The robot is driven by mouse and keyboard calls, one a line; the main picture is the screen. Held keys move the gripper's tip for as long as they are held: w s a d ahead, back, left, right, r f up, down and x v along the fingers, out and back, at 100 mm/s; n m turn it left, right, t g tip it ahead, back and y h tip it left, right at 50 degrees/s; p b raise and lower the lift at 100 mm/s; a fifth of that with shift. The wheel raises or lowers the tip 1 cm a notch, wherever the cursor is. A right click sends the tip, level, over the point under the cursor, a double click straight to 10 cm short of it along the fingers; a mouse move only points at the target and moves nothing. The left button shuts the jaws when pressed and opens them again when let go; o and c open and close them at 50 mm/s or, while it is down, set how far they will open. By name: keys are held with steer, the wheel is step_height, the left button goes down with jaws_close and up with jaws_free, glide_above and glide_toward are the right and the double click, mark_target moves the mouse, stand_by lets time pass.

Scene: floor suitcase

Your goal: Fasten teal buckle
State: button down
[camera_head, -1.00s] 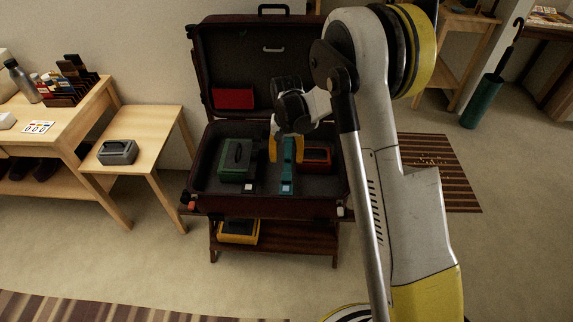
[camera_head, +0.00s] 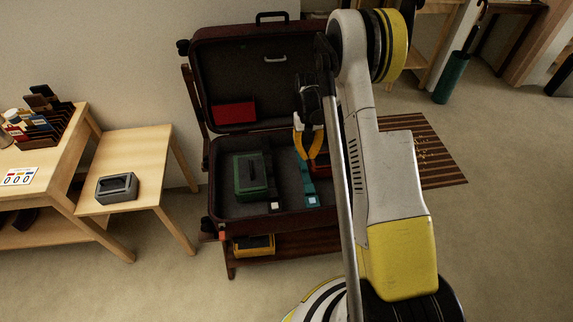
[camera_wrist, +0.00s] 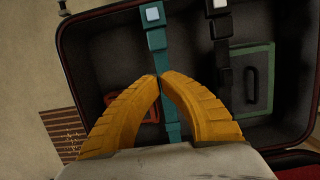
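The teal strap with its buckle (camera_head: 312,200) runs lengthwise in the open suitcase (camera_head: 222,215), with a pale square at its near end. In the wrist view the teal strap (camera_wrist: 156,38) shows a pale square and a dark band, and passes beneath my fingers. My gripper (camera_head: 312,158) points down over the strap's middle. In the wrist view its yellow fingertips (camera_wrist: 159,76) meet over the strap. I cannot tell whether they pinch it or are just above it. The strap's middle is partly hidden by the fingers.
A green box (camera_head: 249,176) and a dark strap with a white end (camera_head: 274,206) lie left of the teal strap. A red box (camera_wrist: 148,108) lies close by the fingers. The lid (camera_head: 230,70) stands upright behind. A side table (camera_head: 140,150) stands left.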

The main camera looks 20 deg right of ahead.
mark_target(310, 181)
steer(key=b+x, duration=0.1)
steer(key=x, duration=0.2)
steer(key=b+x, duration=0.2)
steer(key=x, duration=0.1)
steer(key=b+x, duration=0.1)
steer(key=x, duration=0.3)
steer(key=shift+s+d, duration=0.2)
steer(key=shift+d, duration=0.1)
steer(key=shift+s, duration=0.1)
